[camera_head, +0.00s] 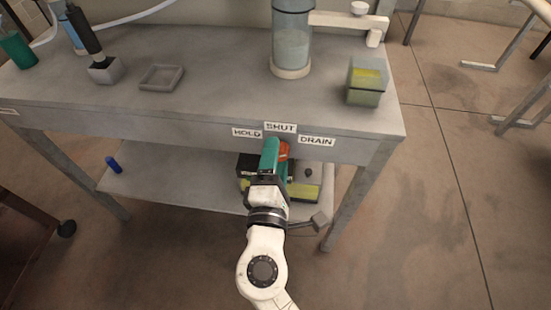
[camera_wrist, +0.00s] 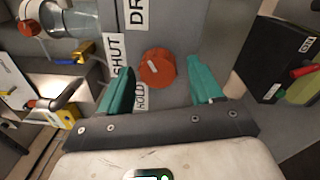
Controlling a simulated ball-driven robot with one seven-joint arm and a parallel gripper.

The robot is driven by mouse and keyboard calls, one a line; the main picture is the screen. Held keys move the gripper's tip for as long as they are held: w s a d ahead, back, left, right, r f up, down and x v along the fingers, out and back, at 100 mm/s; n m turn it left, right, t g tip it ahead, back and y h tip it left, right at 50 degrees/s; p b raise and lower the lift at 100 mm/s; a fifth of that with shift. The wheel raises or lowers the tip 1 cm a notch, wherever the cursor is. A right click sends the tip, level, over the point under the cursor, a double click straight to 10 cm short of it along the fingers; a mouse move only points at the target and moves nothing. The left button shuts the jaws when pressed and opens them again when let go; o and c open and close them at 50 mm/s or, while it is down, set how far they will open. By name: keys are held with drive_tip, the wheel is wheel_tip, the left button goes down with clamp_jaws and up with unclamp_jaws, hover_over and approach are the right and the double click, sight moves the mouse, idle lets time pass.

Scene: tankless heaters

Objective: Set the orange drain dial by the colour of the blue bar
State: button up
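The orange drain dial (camera_wrist: 158,68) sits on the bench's front face in the wrist view, with a short pale mark on it. Around it are the labels SHUT (camera_wrist: 117,54), HOLD (camera_wrist: 140,97) and a partly cut-off DRAIN (camera_wrist: 137,12). In the head view the dial (camera_head: 284,150) is partly hidden by my gripper (camera_head: 271,155), below the SHUT label (camera_head: 280,127). My gripper's teal fingers (camera_wrist: 160,88) are apart, with the dial ahead between them; contact is unclear. A small blue cylinder (camera_head: 113,164) lies on the lower shelf; I cannot tell whether it is the blue bar.
The grey bench (camera_head: 210,95) carries a glass cylinder (camera_head: 291,45), a yellow-green box (camera_head: 366,84), a shallow tray (camera_head: 161,78) and a green cup (camera_head: 17,49). A black box (camera_wrist: 275,62) stands beside the gripper on the right in the wrist view.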

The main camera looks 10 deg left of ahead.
drive_tip(key=s, duration=1)
drive_tip(key=shift+s+f+p, duration=0.25)
drive_tip(key=shift+s+p, duration=0.05)
drive_tip(key=shift+s, duration=0.1)
drive_tip(key=shift+c, duration=0.2)
